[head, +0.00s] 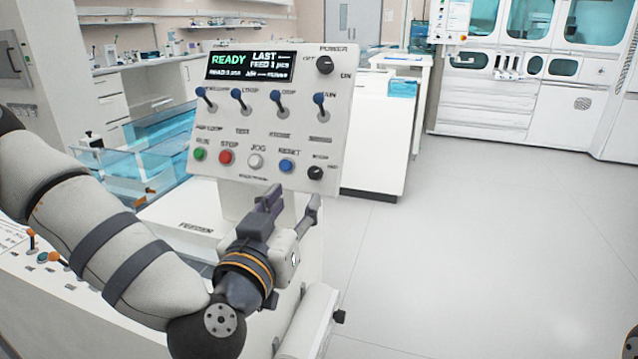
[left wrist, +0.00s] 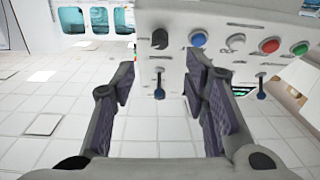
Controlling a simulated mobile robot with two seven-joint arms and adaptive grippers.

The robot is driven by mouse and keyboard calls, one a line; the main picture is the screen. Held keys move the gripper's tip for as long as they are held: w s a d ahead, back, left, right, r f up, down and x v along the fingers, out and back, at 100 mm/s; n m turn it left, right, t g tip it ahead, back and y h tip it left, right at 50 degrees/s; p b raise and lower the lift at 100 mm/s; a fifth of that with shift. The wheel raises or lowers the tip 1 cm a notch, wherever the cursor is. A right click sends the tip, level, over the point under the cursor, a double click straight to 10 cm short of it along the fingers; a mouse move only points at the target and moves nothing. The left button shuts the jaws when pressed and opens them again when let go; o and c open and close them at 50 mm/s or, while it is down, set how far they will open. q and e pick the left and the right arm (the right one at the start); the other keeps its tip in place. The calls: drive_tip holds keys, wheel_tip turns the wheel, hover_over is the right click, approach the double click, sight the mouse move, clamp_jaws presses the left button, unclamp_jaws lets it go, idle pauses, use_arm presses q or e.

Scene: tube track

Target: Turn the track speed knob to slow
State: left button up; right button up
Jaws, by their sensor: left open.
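A white control panel (head: 262,130) stands tilted on the feeder in the head view. A small black knob (head: 315,172) sits at its lower right, with a label too small to read. Another black knob (head: 325,65), under the word POWER, is at the upper right. My left gripper (head: 291,202) is open and empty, just below the panel's lower right part and apart from the small knob. In the left wrist view the panel appears inverted, and the small knob (left wrist: 160,39) shows beyond and between the open fingers (left wrist: 160,78).
Several blue-tipped toggle switches (head: 241,100) and a row of buttons, including the red STOP button (head: 226,157) and blue RESET button (head: 287,166), crowd the panel. A clear blue-tinted bin (head: 165,135) stands behind left. The floor (head: 470,240) at right is clear.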

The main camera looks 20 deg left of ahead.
sight(313, 176)
use_arm(q)
drive_tip(key=w, duration=0.4)
drive_tip(key=w+b, duration=0.1)
drive_tip(key=w, duration=0.4)
drive_tip(key=shift+w+a+f, duration=0.1)
drive_tip(key=shift+f, duration=0.1)
drive_tip(key=shift+w+r, duration=0.1)
drive_tip(key=shift+w, duration=0.2)
drive_tip(key=shift+c, duration=0.2)
clamp_jaws()
